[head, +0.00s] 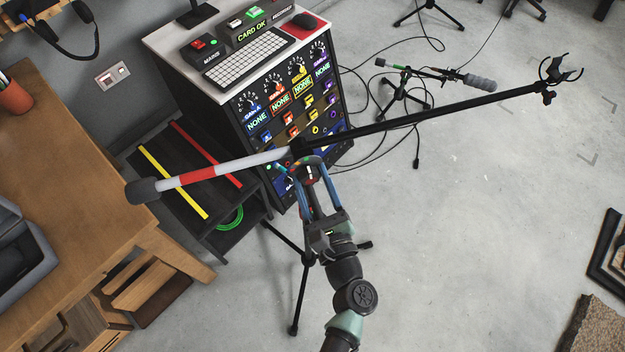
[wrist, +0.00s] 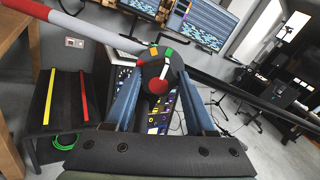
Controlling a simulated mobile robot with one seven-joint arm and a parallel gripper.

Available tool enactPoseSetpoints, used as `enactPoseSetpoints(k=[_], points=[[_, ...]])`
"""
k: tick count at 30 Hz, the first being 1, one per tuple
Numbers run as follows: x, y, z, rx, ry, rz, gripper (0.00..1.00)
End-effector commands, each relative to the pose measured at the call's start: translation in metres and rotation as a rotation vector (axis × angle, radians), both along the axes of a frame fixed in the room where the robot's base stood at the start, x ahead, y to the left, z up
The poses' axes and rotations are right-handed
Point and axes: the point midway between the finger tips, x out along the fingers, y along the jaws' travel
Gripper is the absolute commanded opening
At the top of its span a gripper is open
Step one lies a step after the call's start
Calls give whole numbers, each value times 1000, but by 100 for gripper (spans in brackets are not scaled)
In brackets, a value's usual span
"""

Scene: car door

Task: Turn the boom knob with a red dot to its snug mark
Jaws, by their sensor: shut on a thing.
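The boom knob (wrist: 152,69) is a dark round knob with a large red dot (wrist: 158,86) at its lower edge and a white pointer line. Small red, green and yellow marks sit around its upper edge; which one is the snug mark I cannot tell. My gripper (wrist: 159,78) is shut on the knob, one blue finger on each side. In the head view my gripper (head: 311,172) reaches up to the middle of the boom (head: 420,117), covering most of the knob. The boom slants from a red and white left part to a clip at upper right.
A rack (head: 335,118) with dials and a keyboard (head: 245,60) on top stands behind the boom. A black shelf with red and yellow strips (head: 180,180) and a wooden desk (head: 70,150) are at left. Tripod legs (head: 295,290) stand below.

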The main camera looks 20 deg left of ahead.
Motion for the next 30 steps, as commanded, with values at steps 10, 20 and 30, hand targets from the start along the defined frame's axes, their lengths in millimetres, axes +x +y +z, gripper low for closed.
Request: enactPoseSetpoints(k=[10, 20, 30], points=[[0, 0, -4, -186, -159, 0, 0], [0, 0, -3, -372, -315, 1, 0], [0, 1, -1, -474, -400, 1, 0]])
